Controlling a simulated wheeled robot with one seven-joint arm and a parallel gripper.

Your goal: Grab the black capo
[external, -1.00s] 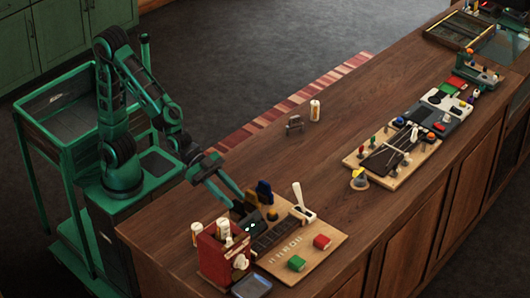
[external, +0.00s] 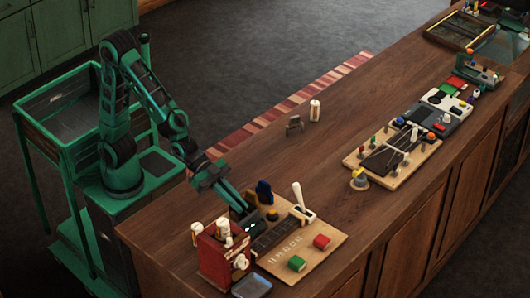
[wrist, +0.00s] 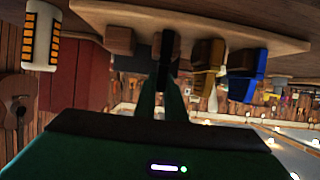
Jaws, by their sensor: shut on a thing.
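My gripper (wrist: 164,95) shows in the wrist view with its two green fingers shut on a narrow black piece, the black capo (wrist: 166,48), at the edge of a wooden board (wrist: 240,29). In the external view my gripper (external: 240,203) reaches down to the back left part of the board (external: 327,258). The capo is hidden there behind the fingers and cannot be made out. I cannot tell whether it still touches the board.
A gold capo (wrist: 207,66) and a blue capo (wrist: 243,75) are close beside the held one. A brown block (wrist: 120,40) is on its other side. A red box (external: 222,258) stands near. The counter's middle (external: 300,165) is mostly clear.

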